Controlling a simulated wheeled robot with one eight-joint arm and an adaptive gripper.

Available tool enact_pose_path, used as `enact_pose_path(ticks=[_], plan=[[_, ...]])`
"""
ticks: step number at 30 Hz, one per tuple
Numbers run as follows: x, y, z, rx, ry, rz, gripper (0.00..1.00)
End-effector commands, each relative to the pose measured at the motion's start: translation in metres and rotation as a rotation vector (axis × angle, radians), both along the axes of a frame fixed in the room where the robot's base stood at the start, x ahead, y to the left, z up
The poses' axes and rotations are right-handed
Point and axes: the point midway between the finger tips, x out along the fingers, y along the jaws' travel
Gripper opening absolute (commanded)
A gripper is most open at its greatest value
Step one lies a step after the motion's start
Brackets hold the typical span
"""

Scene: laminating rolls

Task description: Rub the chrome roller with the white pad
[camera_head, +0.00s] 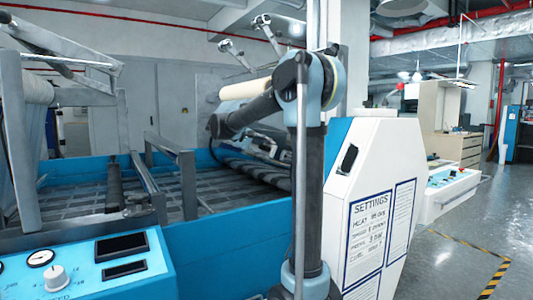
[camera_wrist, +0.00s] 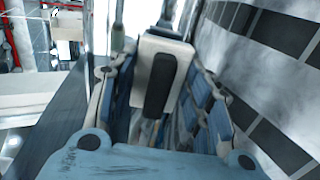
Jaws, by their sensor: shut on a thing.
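In the wrist view my gripper (camera_wrist: 155,82) is shut on the white pad (camera_wrist: 178,48), a pale block with a dark oval panel on its near face. The pad sits between the two blue-jointed fingers. A shiny, streaked grey surface (camera_wrist: 250,70) with dark squares lies close on the right of the gripper; it may be the chrome roller, but I cannot tell for sure. I cannot tell whether the pad touches it. In the head view my arm reaches over the blue machine, and the gripper and pad are not clear there.
The blue machine (camera_head: 225,250) has a patterned bed (camera_head: 95,195) with metal bars across it. A cream roll (camera_head: 245,91) shows behind my arm. A control panel (camera_head: 85,275) is at front left, a white settings cabinet (camera_head: 380,190) at right.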

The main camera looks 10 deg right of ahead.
Motion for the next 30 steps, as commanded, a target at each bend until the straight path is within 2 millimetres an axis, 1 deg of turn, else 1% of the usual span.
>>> enact_pose_path(ticks=[15, 26, 30], plan=[[-0.014, 0.035, 0.018, 0.0, 0.001, 0.0, 0.26], [-0.016, 0.037, 0.019, 0.0, 0.0, -0.001, 0.26], [-0.017, 0.041, 0.022, 0.0, 0.0, 0.001, 0.26]])
